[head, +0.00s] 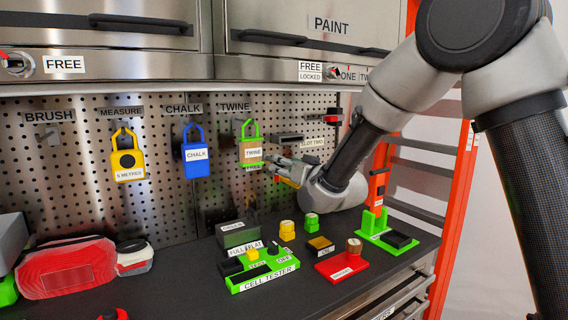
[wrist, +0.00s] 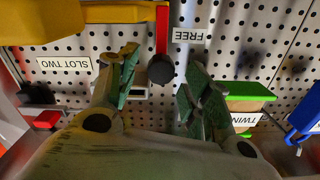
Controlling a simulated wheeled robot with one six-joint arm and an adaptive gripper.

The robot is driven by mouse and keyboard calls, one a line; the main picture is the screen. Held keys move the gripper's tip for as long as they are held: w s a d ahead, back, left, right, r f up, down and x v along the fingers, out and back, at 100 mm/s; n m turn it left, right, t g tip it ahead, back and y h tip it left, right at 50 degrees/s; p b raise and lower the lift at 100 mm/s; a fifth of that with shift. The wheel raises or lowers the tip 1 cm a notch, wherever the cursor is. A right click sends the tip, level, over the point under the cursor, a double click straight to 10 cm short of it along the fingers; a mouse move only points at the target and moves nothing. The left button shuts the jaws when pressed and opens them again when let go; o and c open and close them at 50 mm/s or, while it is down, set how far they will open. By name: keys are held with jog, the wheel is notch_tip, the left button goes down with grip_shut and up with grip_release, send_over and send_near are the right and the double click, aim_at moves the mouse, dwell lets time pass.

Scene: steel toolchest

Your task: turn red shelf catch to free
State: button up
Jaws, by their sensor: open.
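The red shelf catch (wrist: 162,34) shows in the wrist view as a narrow red bar with a round black hub (wrist: 161,70). The bar runs from the hub to the picture's top, beside the end of a yellow part (wrist: 110,13). A white FREE label (wrist: 188,36), upside down here, is to its right. My gripper (wrist: 158,82) is open, with one finger on each side of the hub and nothing held. I cannot tell whether either finger touches it. In the head view my gripper (head: 276,167) is at the pegboard, right of the twine tag, and hides most of the catch.
The green-handled twine holder (head: 251,150) hangs close left of my gripper. A SLOT TWO label (head: 313,143) and a red-and-black fitting (head: 333,118) are to the right. Below, the worktop holds a green cell tester (head: 263,270) and several small blocks.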

jog(key=shift+x, duration=1.75)
jog(key=c, duration=1.1)
